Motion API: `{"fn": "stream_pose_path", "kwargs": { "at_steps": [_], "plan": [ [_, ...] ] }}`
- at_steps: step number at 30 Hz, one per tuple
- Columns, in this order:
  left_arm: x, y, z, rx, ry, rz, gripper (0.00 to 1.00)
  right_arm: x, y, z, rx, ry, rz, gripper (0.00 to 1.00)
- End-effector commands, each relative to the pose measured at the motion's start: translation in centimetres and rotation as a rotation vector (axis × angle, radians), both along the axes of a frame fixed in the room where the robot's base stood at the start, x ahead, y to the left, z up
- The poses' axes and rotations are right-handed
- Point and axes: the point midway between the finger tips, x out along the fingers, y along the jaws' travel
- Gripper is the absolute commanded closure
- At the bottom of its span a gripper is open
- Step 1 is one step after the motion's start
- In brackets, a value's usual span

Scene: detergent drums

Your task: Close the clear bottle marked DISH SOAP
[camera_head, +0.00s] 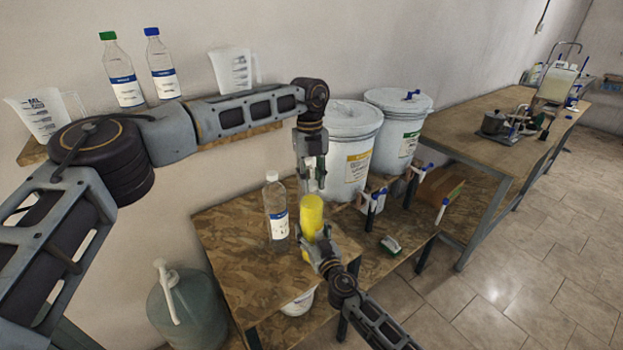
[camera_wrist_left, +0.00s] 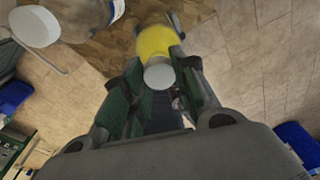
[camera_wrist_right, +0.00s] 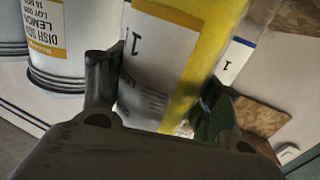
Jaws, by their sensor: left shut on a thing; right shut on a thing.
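A clear bottle full of yellow liquid (camera_head: 311,217) stands upright near the front of the wooden table. Its white label (camera_wrist_right: 160,65) shows in the right wrist view, but I cannot read DISH SOAP on it. My right gripper (camera_head: 325,262) is shut around its lower body. My left gripper (camera_head: 313,186) points down from above, shut on a whitish round cap (camera_wrist_left: 159,76). The cap is right over the bottle's top, and the fingers hide the neck. I cannot tell whether the cap touches the neck.
A clear bottle with a blue label and white cap (camera_head: 277,212) stands close to the left. Two white drums (camera_head: 349,150) with taps stand behind; one reads DISH SOAP LEMON (camera_wrist_right: 62,28). A green-and-white brush (camera_head: 390,246) lies to the right. The table's left front (camera_head: 232,280) is bare.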

Motion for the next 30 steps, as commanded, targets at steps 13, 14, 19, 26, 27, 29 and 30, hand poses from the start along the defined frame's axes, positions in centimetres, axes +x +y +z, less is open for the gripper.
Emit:
{"fn": "stream_pose_path", "kwargs": {
  "at_steps": [13,14,19,26,27,29,30],
  "plan": [
    [-0.01,-0.06,0.04,-0.001,0.000,-0.360,0.79,0.00,-0.03,-0.04,0.000,0.001,0.000,1.00],
    [0.01,-0.07,0.03,0.000,0.000,-0.384,0.79,0.00,-0.03,-0.04,-0.001,0.001,0.000,1.00],
    [-0.01,-0.09,0.01,-0.001,0.000,-0.523,0.79,0.00,-0.04,-0.04,0.000,0.001,-0.001,1.00],
    [0.00,-0.06,0.00,-0.001,0.001,-0.712,0.79,0.00,-0.04,-0.04,0.000,0.001,-0.001,1.00],
    [0.00,-0.07,0.00,-0.001,0.001,-0.745,0.79,0.00,-0.04,-0.05,0.000,0.001,-0.001,1.00],
    [0.00,-0.06,-0.01,-0.001,0.001,-0.794,0.79,0.00,-0.04,-0.05,0.000,0.001,-0.001,1.00],
    [0.01,-0.06,-0.01,0.000,0.000,-0.827,0.79,0.00,-0.04,-0.05,0.000,0.001,-0.001,1.00]
  ]
}}
